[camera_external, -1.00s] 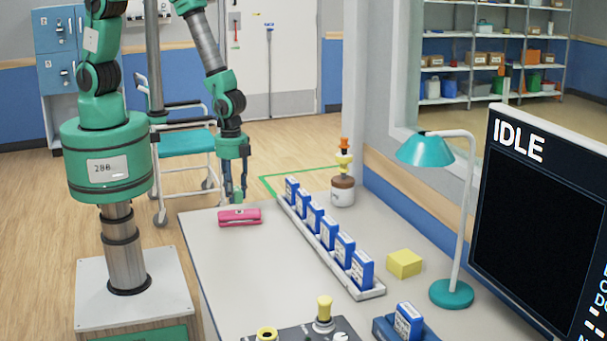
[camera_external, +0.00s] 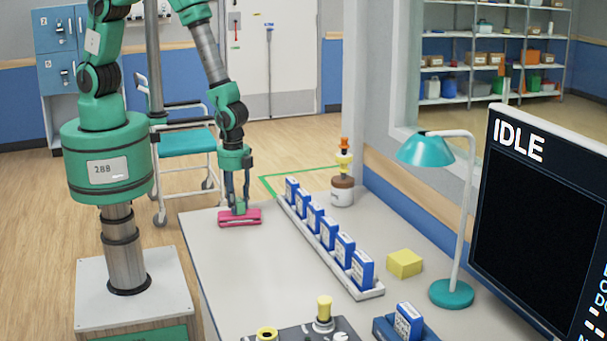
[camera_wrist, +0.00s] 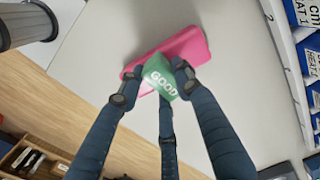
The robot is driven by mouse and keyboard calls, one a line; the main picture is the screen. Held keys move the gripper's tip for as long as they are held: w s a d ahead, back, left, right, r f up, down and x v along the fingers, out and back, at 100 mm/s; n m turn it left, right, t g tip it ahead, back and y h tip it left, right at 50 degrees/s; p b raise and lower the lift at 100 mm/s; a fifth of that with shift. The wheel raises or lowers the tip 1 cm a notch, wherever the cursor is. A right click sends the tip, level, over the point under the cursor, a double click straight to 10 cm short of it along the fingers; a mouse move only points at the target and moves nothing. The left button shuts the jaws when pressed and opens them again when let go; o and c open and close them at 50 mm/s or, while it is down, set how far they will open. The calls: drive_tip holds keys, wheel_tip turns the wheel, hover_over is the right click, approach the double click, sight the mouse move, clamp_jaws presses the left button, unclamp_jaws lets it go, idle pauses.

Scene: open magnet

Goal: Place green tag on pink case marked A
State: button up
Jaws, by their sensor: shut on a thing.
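A pink case (camera_external: 241,219) lies on the far left part of the table; it also shows in the wrist view (camera_wrist: 191,47). My gripper (camera_external: 238,207) is over the case and shut on a green tag. The tag (camera_wrist: 160,80) reads "GOOD" and sits between the fingertips in the wrist view, in front of the case. In the external view the tag (camera_external: 239,208) is at the case's top edge; I cannot tell whether they touch. No letter A is legible on the case.
A white rail (camera_external: 320,245) holding several blue boxes stands right of the case. A brown-lidded jar (camera_external: 343,191), a yellow block (camera_external: 404,263) and a teal lamp (camera_external: 452,292) stand farther right. The table between the case and the front control box is clear.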

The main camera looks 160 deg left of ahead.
drive_tip(key=shift+f, duration=0.1)
drive_tip(key=o, duration=1.2)
drive_tip(key=shift+c, duration=0.2)
wheel_tip(320, 180, up, 12)
drive_tip(key=p, duration=0.1)
idle(0.4)
idle(0.3)
